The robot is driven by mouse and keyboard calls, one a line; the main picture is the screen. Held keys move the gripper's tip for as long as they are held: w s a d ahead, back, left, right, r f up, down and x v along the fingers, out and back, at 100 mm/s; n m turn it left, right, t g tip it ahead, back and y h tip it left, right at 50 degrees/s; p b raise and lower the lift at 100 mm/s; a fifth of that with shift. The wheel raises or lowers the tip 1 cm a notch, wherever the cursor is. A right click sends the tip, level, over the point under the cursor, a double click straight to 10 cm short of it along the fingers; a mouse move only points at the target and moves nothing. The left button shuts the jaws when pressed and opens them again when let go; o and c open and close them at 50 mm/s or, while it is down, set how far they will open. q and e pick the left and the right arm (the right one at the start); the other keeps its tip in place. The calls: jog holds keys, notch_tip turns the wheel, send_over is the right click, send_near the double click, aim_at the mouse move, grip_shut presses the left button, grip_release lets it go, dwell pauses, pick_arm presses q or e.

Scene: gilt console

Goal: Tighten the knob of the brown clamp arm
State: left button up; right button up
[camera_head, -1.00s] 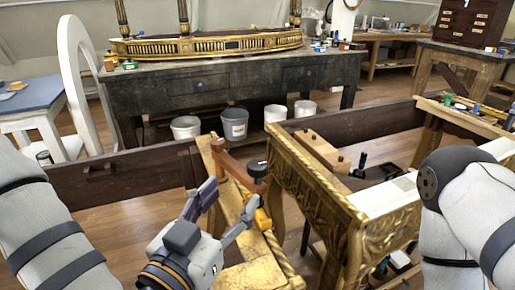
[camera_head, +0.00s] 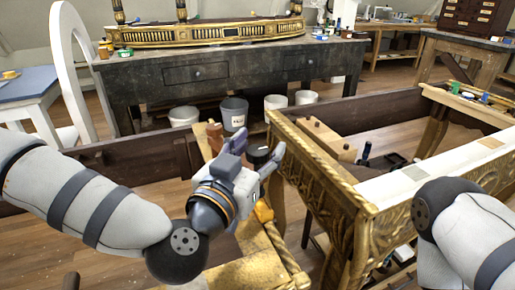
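The black knob (camera_head: 258,153) shows between the two spread fingers of my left gripper (camera_head: 257,146). The gripper looks open, with one purple-grey finger left of the knob and one pale finger right of it; I cannot tell whether either touches it. The brown clamp arm (camera_head: 214,133) shows only at its upper end; my gripper hides the rest. An orange clamp part (camera_head: 263,211) sits below and right of the gripper on the gilt rail. My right arm is at the lower right, with its gripper out of view.
The carved gilt console frame (camera_head: 345,205) stands just right of my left gripper. A wooden block (camera_head: 325,138) and dark tools (camera_head: 366,152) lie beyond it. A dark workbench (camera_head: 190,85) is behind, with several buckets (camera_head: 233,113) under it. A white curved frame (camera_head: 75,60) stands left.

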pick_arm(q)
jog(key=c, duration=0.9)
jog(key=shift+m+h, duration=0.3)
jog(key=shift+h, duration=0.1)
